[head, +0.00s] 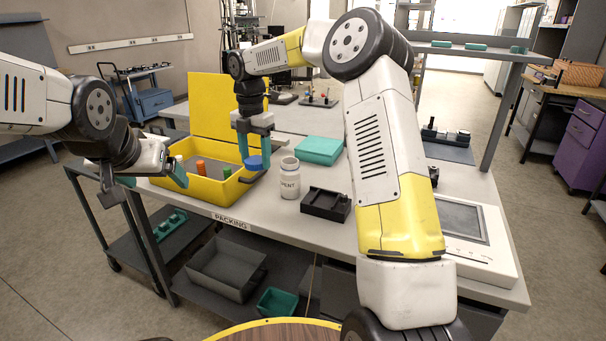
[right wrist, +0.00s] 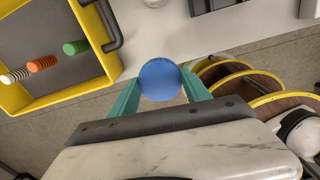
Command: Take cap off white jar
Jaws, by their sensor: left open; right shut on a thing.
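The white jar (head: 289,178) stands upright on the packing table, its top bare and without a cap. My right gripper (head: 254,150) is shut on the blue cap (head: 256,163) and holds it to the left of the jar, near the yellow case's right edge. In the right wrist view the blue cap (right wrist: 160,80) sits between the teal fingers. My left gripper (head: 150,180) is open and empty, left of the case's near corner.
An open yellow case (head: 213,191) holds white, orange and green ribbed pieces. A black tray (head: 326,203) and a teal box (head: 319,149) are near the jar. A flat device (head: 462,222) with a screen lies at the table's right.

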